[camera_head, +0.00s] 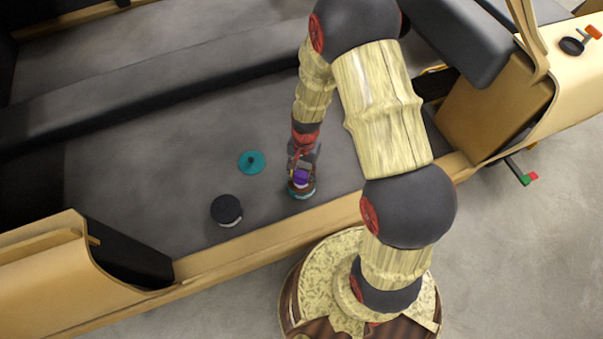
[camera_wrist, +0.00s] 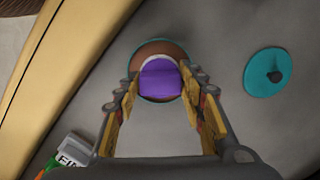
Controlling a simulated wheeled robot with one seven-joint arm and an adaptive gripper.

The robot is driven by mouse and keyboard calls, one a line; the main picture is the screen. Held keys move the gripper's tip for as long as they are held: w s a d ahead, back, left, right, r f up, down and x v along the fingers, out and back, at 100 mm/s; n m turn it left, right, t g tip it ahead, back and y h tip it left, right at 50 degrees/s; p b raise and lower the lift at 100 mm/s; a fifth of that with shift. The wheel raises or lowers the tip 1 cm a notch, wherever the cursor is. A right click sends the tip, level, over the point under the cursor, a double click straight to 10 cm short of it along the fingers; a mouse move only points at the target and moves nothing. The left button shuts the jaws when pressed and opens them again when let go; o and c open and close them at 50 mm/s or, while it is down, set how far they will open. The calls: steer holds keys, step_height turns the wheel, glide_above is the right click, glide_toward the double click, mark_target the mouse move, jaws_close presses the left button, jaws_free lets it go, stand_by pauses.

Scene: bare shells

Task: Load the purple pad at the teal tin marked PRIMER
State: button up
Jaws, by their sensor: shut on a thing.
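My gripper (camera_head: 301,172) is shut on the purple pad (camera_head: 301,178), low over the grey floor of the wooden shell. In the wrist view my gripper's two fingers (camera_wrist: 160,82) flank the purple pad (camera_wrist: 160,80). A round teal tin (camera_head: 303,193) with a brown inside lies directly below the pad. Its teal rim and brown inside also show in the wrist view (camera_wrist: 160,46). The pad hides part of the opening. I cannot tell whether the pad touches the brown contents. No PRIMER marking is readable.
A teal lid (camera_head: 251,162) with a dark knob lies flat beside the tin. A dark-topped round container (camera_head: 226,210) stands further left. A tag (camera_wrist: 72,149) reading "FIN" shows at the wrist view's lower left. The shell's wooden edge (camera_head: 270,235) runs close by the tin.

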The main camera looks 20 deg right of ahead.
mark_target(301, 176)
steer(key=shift+f, duration=0.55)
stand_by(1.6)
steer(key=shift+r+p, duration=2.95)
steer(key=shift+r, duration=0.6)
